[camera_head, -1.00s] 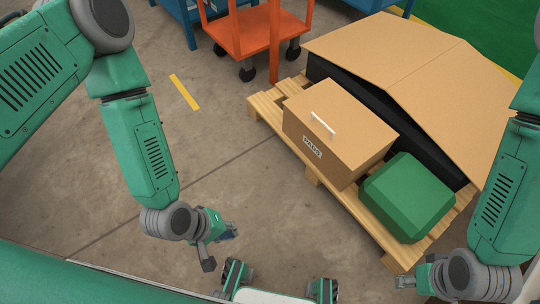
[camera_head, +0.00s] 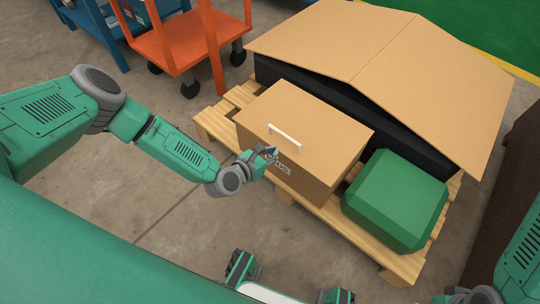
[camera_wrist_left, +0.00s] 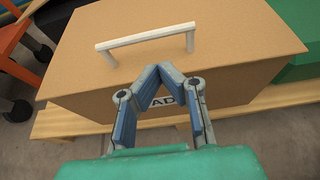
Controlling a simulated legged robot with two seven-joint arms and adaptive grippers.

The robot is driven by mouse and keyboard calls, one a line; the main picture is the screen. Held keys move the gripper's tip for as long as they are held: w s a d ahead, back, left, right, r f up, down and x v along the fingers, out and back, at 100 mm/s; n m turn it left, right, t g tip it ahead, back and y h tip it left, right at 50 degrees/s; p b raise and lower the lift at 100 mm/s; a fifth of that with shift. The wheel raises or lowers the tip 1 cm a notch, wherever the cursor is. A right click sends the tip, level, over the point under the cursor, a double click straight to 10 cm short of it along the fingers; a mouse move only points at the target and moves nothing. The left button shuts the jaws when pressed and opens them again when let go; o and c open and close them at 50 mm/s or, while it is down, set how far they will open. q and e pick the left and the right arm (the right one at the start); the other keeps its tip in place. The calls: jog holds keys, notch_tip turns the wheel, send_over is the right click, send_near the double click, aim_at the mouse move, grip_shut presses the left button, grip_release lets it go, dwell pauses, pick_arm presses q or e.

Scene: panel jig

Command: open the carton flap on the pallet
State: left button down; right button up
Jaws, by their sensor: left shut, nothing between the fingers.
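The carton (camera_head: 265,165) is a tan box with a PADS label on its front, standing on a wooden pallet (camera_head: 215,127). Its top flap (camera_head: 325,118) lies shut and bears a white bar handle (camera_head: 284,135). The flap and handle (camera_wrist_left: 150,37) also show in the left wrist view. My left gripper (camera_head: 270,152) is at the carton's upper front edge, below the handle, partly covering the label. Its fingertips (camera_wrist_left: 160,70) meet with nothing between them; whether they touch the carton is unclear. My right gripper (camera_head: 447,298) is at the bottom right, mostly cut off.
A green block (camera_head: 398,198) stands right of the carton on the pallet. Behind them is a black bin (camera_head: 400,128) under a large folded tan sheet (camera_head: 390,60). An orange cart (camera_head: 182,42) stands behind to the left. The floor at left is clear.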

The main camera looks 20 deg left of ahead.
aim_at(283, 150)
pick_arm(q)
jog(key=b+x, duration=0.1)
jog(key=x, duration=0.5)
jog(key=shift+a+f+b, duration=0.1)
jog(key=shift+a+b, duration=0.05)
jog(key=shift+b, duration=0.25)
